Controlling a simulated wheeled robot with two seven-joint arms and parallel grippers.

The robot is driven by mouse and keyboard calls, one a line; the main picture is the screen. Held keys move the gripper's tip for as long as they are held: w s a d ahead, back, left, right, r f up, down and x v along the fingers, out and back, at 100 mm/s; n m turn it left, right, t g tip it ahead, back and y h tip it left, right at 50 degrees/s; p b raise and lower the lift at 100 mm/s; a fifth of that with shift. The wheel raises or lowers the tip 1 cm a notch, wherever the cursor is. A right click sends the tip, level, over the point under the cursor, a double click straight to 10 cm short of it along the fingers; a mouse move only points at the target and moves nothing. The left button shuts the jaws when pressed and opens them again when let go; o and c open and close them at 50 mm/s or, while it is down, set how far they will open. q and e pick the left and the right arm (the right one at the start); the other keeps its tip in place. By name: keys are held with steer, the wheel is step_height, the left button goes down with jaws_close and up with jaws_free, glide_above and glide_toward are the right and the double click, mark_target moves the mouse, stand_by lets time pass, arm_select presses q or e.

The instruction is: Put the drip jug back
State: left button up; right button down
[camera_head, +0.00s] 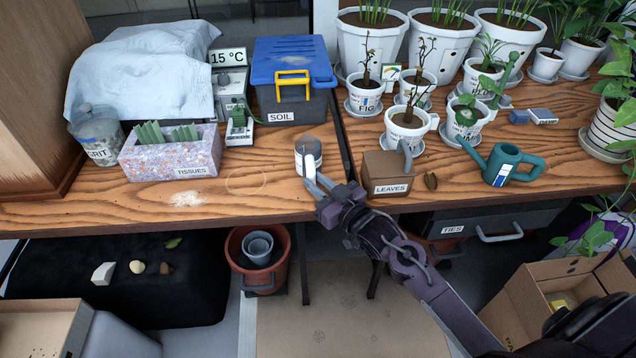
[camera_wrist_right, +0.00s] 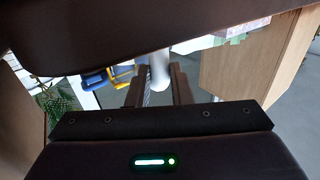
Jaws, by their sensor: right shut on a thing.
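The drip jug (camera_head: 308,150), a small grey cylindrical cup with a pale label and white handle, is at the front of the wooden bench, left of the seam between the bench tops. My right gripper (camera_head: 318,184) reaches it from the front and is shut on its handle. In the right wrist view the white handle (camera_wrist_right: 160,72) sits between the two fingers (camera_wrist_right: 159,88). I cannot tell whether the jug touches the bench. A faint ring mark (camera_head: 246,181) shows on the bare wood to its left. My left gripper is not in view.
The tissue box (camera_head: 170,158) and grit jar (camera_head: 97,137) stand left. The blue-lidded soil box (camera_head: 291,88) is behind the jug. The leaves box (camera_head: 388,174), potted plants and green watering can (camera_head: 502,163) are right. Bare wood lies between tissue box and jug.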

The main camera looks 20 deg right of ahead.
steer(key=c, duration=1.3)
jaws_free()
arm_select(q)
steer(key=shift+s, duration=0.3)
